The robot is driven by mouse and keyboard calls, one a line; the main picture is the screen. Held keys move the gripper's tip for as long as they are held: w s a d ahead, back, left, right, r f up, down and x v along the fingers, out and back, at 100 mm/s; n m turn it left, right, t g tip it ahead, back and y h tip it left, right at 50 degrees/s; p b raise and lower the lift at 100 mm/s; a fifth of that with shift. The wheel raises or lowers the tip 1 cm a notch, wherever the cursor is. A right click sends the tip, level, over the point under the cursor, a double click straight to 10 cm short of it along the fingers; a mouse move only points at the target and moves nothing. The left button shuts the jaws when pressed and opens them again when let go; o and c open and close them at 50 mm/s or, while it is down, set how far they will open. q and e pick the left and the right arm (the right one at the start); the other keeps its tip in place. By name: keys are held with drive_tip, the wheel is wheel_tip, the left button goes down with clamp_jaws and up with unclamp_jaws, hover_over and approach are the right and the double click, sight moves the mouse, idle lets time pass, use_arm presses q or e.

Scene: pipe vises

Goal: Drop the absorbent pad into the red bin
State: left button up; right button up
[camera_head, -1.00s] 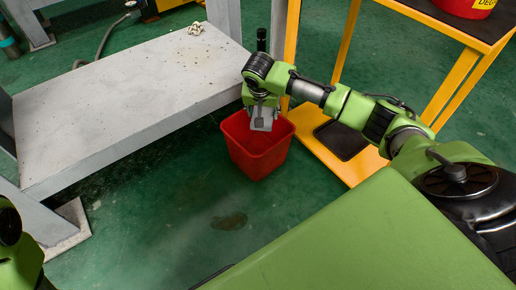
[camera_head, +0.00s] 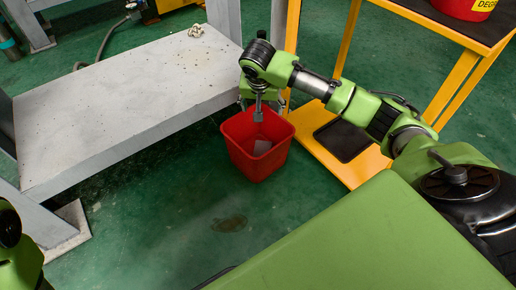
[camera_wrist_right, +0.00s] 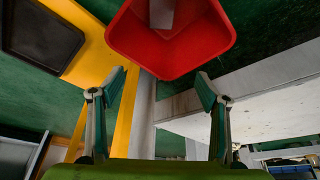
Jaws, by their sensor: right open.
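The red bin (camera_head: 240,145) stands on the green floor between the grey bench and the yellow cart. The absorbent pad (camera_head: 262,147) is a small grey piece inside the bin. In the right wrist view the red bin (camera_wrist_right: 185,62) fills the top middle, and the grey pad (camera_wrist_right: 162,12) shows inside it at the frame's top edge. My right gripper (camera_head: 258,117) is above the bin; in the right wrist view its fingers (camera_wrist_right: 160,88) are spread apart with nothing between them. My left gripper is not in view; only a part of my left arm shows at the lower left.
The grey bench shelf (camera_head: 120,100) is left of the bin, with a crumpled pale item (camera_head: 195,30) on it. The yellow cart (camera_head: 365,165) stands close on the right, with a dark tray (camera_head: 342,140) on its lower shelf. A dark stain (camera_head: 230,224) marks the floor.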

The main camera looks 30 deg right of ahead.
drive_tip(key=v, duration=0.6)
drive_tip(key=shift+r, duration=0.35)
drive_tip(key=shift+s+a, duration=0.15)
drive_tip(key=shift+a, duration=0.05)
